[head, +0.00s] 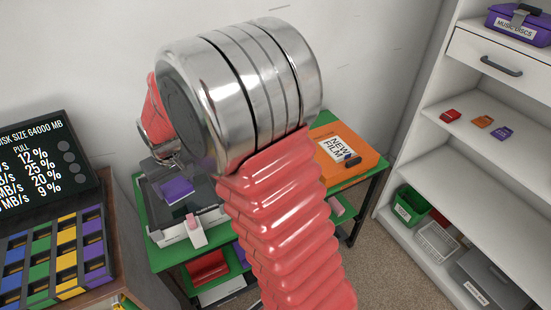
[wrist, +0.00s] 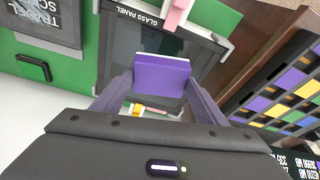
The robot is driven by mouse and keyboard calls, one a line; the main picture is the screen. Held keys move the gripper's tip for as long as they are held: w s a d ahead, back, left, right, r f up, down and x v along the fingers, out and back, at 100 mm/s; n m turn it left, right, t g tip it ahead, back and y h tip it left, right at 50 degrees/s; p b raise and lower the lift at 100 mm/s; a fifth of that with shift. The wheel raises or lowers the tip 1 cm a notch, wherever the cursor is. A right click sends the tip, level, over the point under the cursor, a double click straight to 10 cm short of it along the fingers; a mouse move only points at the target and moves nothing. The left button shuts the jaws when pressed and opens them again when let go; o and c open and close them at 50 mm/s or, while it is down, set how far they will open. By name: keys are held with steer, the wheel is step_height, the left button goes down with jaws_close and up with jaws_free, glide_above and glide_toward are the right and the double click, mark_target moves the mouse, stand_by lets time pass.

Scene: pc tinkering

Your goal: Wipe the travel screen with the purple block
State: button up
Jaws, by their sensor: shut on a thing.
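My gripper (wrist: 160,88) is shut on the purple block (wrist: 161,72), which sits between its two fingers in the wrist view. The block is over a dark panel in a frame labelled "GLASS PANEL" (wrist: 124,40); I cannot tell whether it touches the panel. A grey sheet with partly cut-off lettering reading "TRAVEL SC..." (wrist: 48,22) lies at the upper left of the wrist view. In the head view the purple block (head: 176,189) shows low over the green table, left of my red arm, which hides much of the table.
A pink piece (wrist: 177,14) stands at the panel's far edge. An orange "NEW FILM" case (head: 348,165) lies on the green table's right end. A display and a colored rack (head: 60,255) stand at the left. White shelves (head: 480,135) stand at the right.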

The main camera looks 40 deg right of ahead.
steer(key=s+d+f+m, duration=0.1)
steer(key=s+d, duration=0.2)
steer(key=d, duration=0.7)
steer(key=s+d+f, duration=0.1)
steer(key=s+d, duration=0.1)
steer(key=d, duration=0.8)
steer(key=s+d+f+m, duration=0.1)
steer(key=s+d, duration=0.2)
steer(key=d, duration=0.8)
steer(key=shift+s+f+m+h, duration=0.3)
steer(key=shift+f, duration=0.05)
steer(key=shift+f, duration=0.15)
